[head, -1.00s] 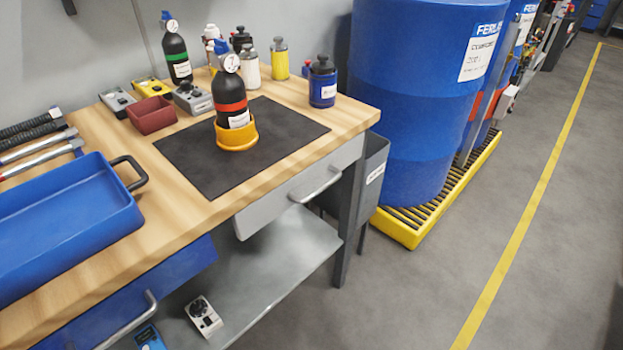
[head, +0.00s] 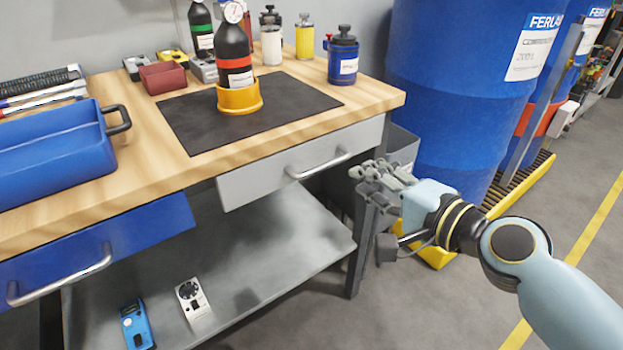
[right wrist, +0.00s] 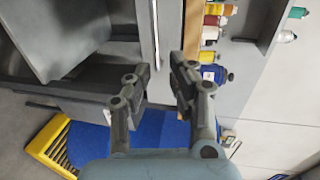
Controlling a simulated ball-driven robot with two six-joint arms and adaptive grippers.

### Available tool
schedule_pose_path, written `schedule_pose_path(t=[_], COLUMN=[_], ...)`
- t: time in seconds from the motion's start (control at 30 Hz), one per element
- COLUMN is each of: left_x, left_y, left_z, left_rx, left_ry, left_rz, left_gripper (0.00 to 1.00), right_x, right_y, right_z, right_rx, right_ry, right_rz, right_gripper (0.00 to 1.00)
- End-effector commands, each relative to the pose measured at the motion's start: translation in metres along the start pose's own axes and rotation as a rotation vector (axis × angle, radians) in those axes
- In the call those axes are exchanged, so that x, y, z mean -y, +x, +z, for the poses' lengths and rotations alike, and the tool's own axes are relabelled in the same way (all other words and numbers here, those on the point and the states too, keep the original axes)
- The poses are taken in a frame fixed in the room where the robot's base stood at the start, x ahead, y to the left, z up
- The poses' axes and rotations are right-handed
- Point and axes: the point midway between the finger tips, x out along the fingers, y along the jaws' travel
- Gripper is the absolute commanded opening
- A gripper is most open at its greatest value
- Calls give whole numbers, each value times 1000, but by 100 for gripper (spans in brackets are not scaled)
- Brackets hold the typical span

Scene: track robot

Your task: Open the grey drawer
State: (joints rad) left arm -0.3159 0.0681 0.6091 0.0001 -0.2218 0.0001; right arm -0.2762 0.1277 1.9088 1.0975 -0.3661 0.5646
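The grey drawer (head: 255,182) sits under the right part of the wooden workbench, its front close under the tabletop edge, and looks shut. Its bar handle (head: 320,166) runs along the front. My right gripper (head: 368,172) is just right of the handle in the head view, apart from it. In the right wrist view my right gripper (right wrist: 160,82) has its fingers spread with nothing between them; the drawer's handle (right wrist: 155,30) runs ahead, roughly in line with the gap. My left gripper is not in view.
A blue drawer (head: 120,235) with a handle is at the left. The workbench (head: 130,150) carries a blue tray (head: 40,165) and a bottle in a yellow holder (head: 238,98). A metal shelf (head: 270,260) is below. A table leg (head: 358,250) and blue drum (head: 450,90) stand near my right arm.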

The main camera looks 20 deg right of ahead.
Motion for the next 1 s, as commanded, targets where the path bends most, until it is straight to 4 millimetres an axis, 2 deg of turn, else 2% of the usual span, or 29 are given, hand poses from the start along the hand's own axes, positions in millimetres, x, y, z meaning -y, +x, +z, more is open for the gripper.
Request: schedule_pose_path(t=[0.03, 0.17, 0.27, 0.5, 0.63, 0.8, 1.0], left_x=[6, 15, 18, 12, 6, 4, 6], left_y=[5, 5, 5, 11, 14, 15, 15], left_z=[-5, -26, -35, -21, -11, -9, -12], left_rx=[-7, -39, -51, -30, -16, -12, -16], left_ry=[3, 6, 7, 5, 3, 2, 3], left_rz=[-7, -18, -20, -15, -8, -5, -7], left_gripper=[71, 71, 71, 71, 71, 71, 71], right_x=[-7, -7, -6, -7, -8, -8, -8], right_y=[2, 10, 26, 75, 95, 108, 109], right_z=[0, -1, -1, -1, -1, -1, -1], right_rx=[0, -2, -1, -2, -1, -2, -2], right_ry=[0, 0, -1, -1, -2, -4, -4], right_rz=[4, 4, 3, 4, 5, 6, 7], right_gripper=[21, 21, 21, 21, 21, 21, 21])
